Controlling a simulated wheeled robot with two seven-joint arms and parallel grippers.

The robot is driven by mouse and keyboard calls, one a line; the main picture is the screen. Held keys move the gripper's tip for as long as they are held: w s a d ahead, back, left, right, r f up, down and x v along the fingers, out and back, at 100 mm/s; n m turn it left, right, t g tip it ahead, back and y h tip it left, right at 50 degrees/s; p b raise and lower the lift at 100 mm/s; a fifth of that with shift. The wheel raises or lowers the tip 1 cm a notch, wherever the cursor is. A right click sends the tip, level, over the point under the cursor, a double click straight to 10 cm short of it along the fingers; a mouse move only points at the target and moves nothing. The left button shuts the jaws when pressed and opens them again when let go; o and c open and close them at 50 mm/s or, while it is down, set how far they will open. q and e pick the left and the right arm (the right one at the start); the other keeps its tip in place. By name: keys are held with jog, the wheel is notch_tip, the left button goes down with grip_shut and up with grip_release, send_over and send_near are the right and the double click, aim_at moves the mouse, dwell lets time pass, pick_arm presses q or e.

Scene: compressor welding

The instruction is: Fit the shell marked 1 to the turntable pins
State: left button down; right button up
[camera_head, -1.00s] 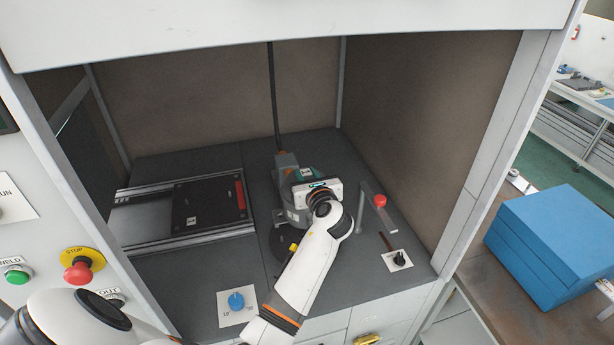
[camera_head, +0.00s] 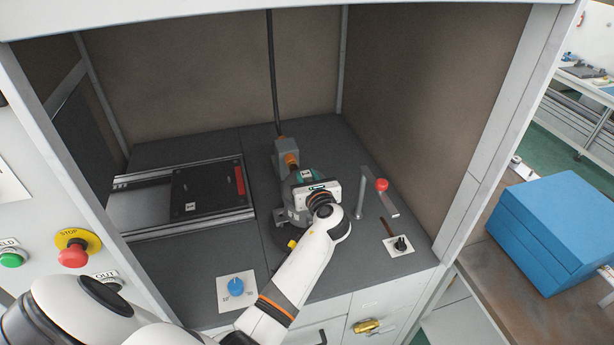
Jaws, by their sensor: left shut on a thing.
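My left gripper (camera_head: 305,195) reaches into the booth from the front, over a grey rounded metal body (camera_head: 293,214) that looks like the shell. It is shut on that body; the fingertips are mostly hidden by the gripper's own white housing and wrist. A mark 1 cannot be read on it. My right gripper is not in view.
A grey and orange unit (camera_head: 287,153) with a cable stands just behind. A slide with a black plate (camera_head: 208,192) lies left. A blue box (camera_head: 555,235) sits outside, right.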

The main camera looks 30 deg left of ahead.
pick_arm(q)
jog(key=shift+f, duration=0.15)
jog(key=shift+f+b, duration=0.4)
jog(key=shift+f, duration=0.25)
jog(key=shift+f+b, duration=0.35)
jog(key=shift+f, duration=0.35)
jog(key=c, duration=1.1)
grip_release()
jog(key=shift+o, duration=0.2)
jog(key=shift+f, duration=0.15)
jog(key=b+v, duration=0.3)
jog(key=v, duration=0.9)
